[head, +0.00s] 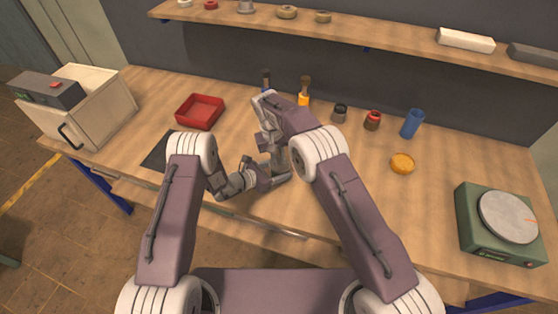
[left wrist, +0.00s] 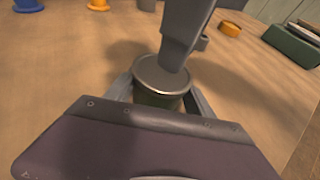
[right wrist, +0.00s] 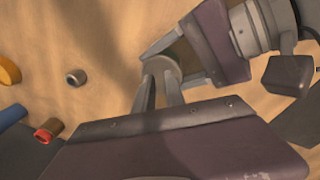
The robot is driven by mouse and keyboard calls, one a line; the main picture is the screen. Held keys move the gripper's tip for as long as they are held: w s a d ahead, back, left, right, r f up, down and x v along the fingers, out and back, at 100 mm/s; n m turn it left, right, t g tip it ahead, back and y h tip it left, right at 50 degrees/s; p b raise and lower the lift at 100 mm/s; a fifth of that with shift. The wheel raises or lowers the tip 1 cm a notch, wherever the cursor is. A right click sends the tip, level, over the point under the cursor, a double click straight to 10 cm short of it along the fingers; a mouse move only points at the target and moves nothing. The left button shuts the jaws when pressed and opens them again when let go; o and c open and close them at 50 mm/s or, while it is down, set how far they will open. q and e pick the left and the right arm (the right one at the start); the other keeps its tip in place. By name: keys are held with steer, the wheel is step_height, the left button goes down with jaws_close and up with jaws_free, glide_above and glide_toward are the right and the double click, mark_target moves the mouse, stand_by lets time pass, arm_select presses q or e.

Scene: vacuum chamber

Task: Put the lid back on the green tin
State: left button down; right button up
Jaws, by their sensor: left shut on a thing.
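The green tin (left wrist: 155,98) shows as a dark body low between the fingers of my left gripper (left wrist: 160,104), which is shut on it. A round metallic lid (left wrist: 156,76) lies over the tin's top and looks about level; it also shows in the right wrist view (right wrist: 162,68). Whether it is fully seated I cannot tell. My right gripper (right wrist: 159,84) is at the lid from above, its fingers apart with a gap between them. In the left wrist view one right finger overlaps the lid. In the head view my arms mostly hide tin and lid.
On the bench are a red tray (head: 200,111), a dark mat (head: 158,152), a grey jar (head: 339,113), a red-topped jar (head: 372,121), a blue cup (head: 412,124), an orange disc (head: 402,163) and a green scale (head: 498,241). A shelf (head: 375,37) runs behind.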

mark_target(280, 170)
step_height(280, 170, up, 2)
steer(key=shift+s+a, duration=0.1)
steer(key=shift+a, duration=0.05)
arm_select(q)
steer(key=shift+c, duration=1.4)
jaws_free()
steer(key=b+v, duration=0.1)
steer(key=v, duration=0.8)
arm_select(e)
steer(key=shift+f, duration=0.45)
steer(key=shift+f, duration=0.1)
arm_select(q)
steer(key=shift+f+b, duration=0.55)
steer(key=shift+f, duration=0.05)
arm_select(e)
steer(key=shift+d+f, duration=0.15)
steer(key=shift+f, duration=0.7)
steer(key=shift+d+f, duration=0.1)
steer(key=shift+f, duration=0.7)
